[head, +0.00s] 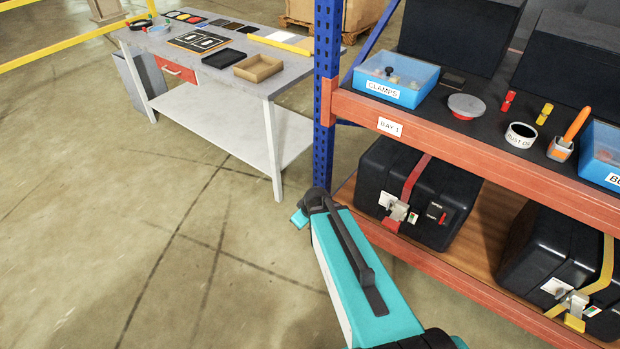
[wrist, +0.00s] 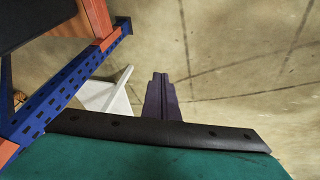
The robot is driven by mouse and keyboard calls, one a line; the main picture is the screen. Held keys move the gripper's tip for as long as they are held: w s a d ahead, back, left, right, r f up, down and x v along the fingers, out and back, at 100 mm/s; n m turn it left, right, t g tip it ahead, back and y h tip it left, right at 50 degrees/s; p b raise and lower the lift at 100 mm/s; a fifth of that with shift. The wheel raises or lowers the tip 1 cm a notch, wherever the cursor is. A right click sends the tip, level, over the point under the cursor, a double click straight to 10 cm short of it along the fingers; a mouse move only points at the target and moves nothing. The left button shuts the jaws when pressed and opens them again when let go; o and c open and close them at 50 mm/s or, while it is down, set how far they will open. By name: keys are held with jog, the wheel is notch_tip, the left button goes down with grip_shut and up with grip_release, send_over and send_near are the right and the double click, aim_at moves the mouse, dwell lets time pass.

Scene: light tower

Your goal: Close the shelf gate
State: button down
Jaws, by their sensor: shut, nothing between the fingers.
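The shelf (head: 480,147) stands on the right in the head view, with a blue upright (head: 326,100) and orange beams. The wrist view shows its blue upright too (wrist: 60,95), on the left. I cannot pick out a gate on it in either view. My gripper (wrist: 161,82) is shut and empty in the wrist view, its dark fingers together over the concrete floor, to the right of the upright and apart from it. In the head view my teal arm reaches up beside the upright's foot and its end is mostly hidden.
Black cases (head: 425,190) with straps sit on the lower shelf. A blue clamps bin (head: 395,82) and small items stand above. A grey workbench (head: 215,75) stands at the back left, with yellow rails (head: 75,42) behind it. The left floor is clear.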

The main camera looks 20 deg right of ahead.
jog(key=s+a+f+m+g, duration=0.1)
jog(key=s+f, duration=0.4)
jog(key=s, duration=0.6)
jog(key=s+a+f+m+g, duration=0.2)
jog(key=s+a+f+g, duration=0.2)
jog(key=s, duration=0.8)
jog(key=s+a+f+m+g, duration=0.1)
jog(key=s+a+f+g, duration=0.2)
jog(key=s, duration=0.8)
notch_tip(320, 180, down, 5)
jog(key=g, duration=0.2)
jog(key=shift+s+a+r+m+g, duration=0.15)
jog(key=shift+s+a+m+g, duration=0.15)
jog(key=shift+s+g, duration=0.1)
jog(key=shift+d, duration=0.1)
